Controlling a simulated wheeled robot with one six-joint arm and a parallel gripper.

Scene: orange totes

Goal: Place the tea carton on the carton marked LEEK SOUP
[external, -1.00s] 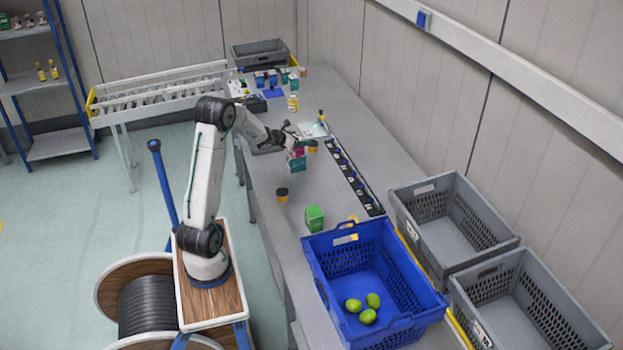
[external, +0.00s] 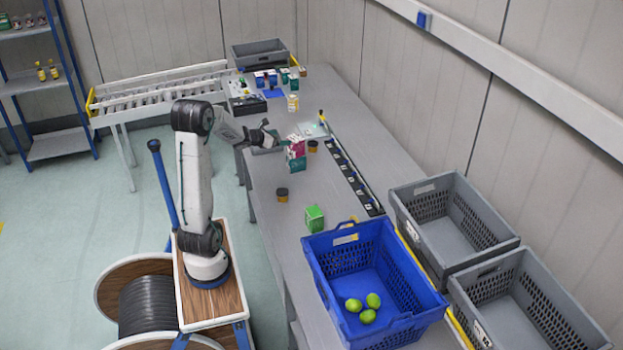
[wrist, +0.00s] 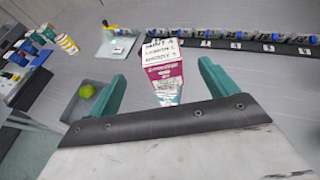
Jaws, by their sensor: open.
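The tea carton (external: 296,149), pink with a white printed top, stands on a teal carton (external: 298,164) on the grey bench in the external view. In the wrist view the tea carton (wrist: 163,72) shows its lettered white top and pink side, with a little teal below. The lettering on the teal carton cannot be read, so I cannot confirm LEEK SOUP. My gripper (external: 274,137) is open and empty, just left of the tea carton and apart from it. In the wrist view its teal fingers stand wide on either side of the carton.
A black rail (external: 353,177) runs along the right. A blue crate (external: 318,262) holds green fruit. A grey tray with one green fruit (wrist: 87,91) lies left in the wrist view.

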